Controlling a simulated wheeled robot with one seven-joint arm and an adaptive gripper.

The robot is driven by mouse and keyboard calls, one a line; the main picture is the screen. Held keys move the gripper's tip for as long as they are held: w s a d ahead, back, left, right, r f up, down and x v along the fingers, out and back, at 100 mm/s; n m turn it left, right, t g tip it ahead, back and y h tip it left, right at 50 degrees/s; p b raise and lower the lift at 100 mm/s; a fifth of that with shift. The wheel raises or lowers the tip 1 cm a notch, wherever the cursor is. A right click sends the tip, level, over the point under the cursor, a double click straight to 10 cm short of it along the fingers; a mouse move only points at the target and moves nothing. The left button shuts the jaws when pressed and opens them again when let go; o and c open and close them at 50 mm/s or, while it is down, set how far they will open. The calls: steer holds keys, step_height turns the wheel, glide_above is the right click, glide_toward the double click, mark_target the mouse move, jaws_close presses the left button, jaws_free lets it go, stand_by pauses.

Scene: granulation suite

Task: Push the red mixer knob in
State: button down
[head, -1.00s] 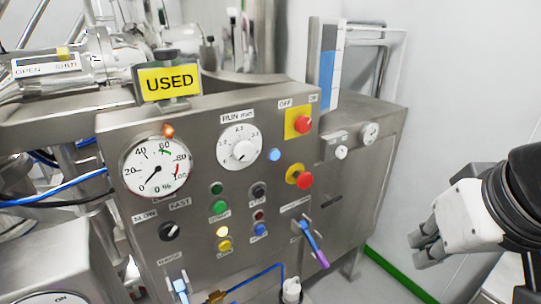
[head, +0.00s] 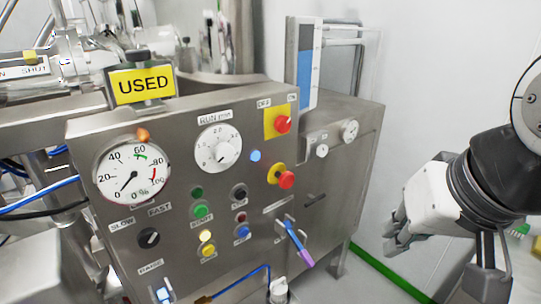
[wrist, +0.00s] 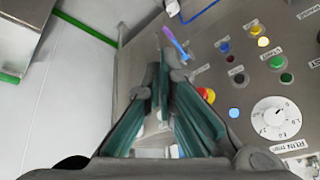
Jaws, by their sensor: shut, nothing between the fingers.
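Two red knobs are on the front of the grey steel control panel. The upper red knob (head: 283,124) sits on a yellow square plate under OFF and ON labels. The lower red knob (head: 286,179) has a yellow collar. I cannot tell which one is the mixer knob. One red knob (wrist: 207,95) with yellow beside it shows in the wrist view, partly hidden by a finger. My gripper (head: 396,232) is shut and empty, right of the panel and apart from both knobs. Its fingers (wrist: 165,70) come together in the wrist view.
The panel carries a 0–100 % gauge (head: 134,172), a white RUN dial (head: 219,149), several coloured buttons and a blue-purple lever (head: 298,244) below the lower knob. A yellow USED sign (head: 141,85) stands on top. Open floor and a white wall lie between panel and arm.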

mark_target(283, 178)
steer(key=w+a+f+m+t+y+b, duration=0.1)
steer(key=w+f+m+y+b, duration=0.1)
steer(key=w+m, duration=0.7)
steer(key=w+a+f+m+y+b, duration=0.1)
steer(key=w+f+m+y+b, duration=0.1)
steer(key=w+m, duration=0.8)
steer(key=shift+f+m+t+b, duration=0.5)
steer(key=shift+m+b, duration=0.45)
steer(key=shift+m, duration=3.15)
steer(key=shift+w, duration=0.1)
steer(key=w+a+r+b+x, duration=0.1)
steer(key=r+b+x, duration=0.1)
steer(key=x, duration=1)
steer(key=shift+w+a+f+b, duration=0.25)
steer(key=shift+w+a+b, duration=0.2)
steer(key=shift+b, duration=0.4)
